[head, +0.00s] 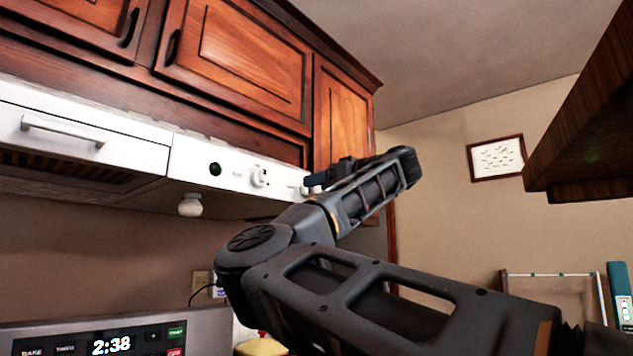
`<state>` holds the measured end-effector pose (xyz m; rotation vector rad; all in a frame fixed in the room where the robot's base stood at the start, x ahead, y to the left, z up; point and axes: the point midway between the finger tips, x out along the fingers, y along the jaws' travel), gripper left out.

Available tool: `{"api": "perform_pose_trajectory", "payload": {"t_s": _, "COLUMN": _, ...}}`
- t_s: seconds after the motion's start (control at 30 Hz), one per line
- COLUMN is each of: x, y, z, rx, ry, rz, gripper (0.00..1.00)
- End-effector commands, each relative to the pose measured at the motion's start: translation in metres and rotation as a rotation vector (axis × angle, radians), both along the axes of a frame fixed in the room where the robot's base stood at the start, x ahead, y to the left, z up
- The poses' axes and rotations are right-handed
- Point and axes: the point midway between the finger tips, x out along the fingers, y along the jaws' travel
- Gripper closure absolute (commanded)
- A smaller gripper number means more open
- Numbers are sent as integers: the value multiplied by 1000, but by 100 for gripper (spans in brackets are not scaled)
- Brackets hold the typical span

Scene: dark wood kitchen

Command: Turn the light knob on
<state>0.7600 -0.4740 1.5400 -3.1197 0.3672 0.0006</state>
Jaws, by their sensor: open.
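A white range hood (215,166) runs under the upper cabinets. On its front panel are a white round knob (261,177) and, farther right, a second white knob (305,189), partly covered by my gripper. The labels beside them are too small to read, so I cannot tell which is the light knob. My gripper (318,180) is open, with a dark bluish finger at the right end of the panel, close to the second knob. I cannot tell whether it touches that knob. The other finger is not clearly visible.
Wooden cabinets (237,60) are above the hood. A white bulb (190,205) hangs beneath it. A stove panel with a clock (112,345) is at the lower left. A dark wooden shelf or cabinet (590,120) juts in at the right.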

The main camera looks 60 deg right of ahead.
Motion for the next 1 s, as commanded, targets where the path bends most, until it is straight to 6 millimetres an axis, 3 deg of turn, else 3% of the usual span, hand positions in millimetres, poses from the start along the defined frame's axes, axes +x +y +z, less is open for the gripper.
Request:
{"api": "perform_pose_trajectory", "payload": {"t_s": 0.2, "x": 18, "y": -4, "z": 0, "rx": 0, "ry": 1, "rz": 0, "gripper": 39}}
{"api": "perform_pose_trajectory", "payload": {"t_s": 0.5, "x": 19, "y": -5, "z": 0, "rx": 0, "ry": 0, "rz": -1, "gripper": 40}}
{"api": "perform_pose_trajectory", "payload": {"t_s": 1.0, "x": 19, "y": -5, "z": 0, "rx": 0, "ry": 0, "rz": -1, "gripper": 87}}
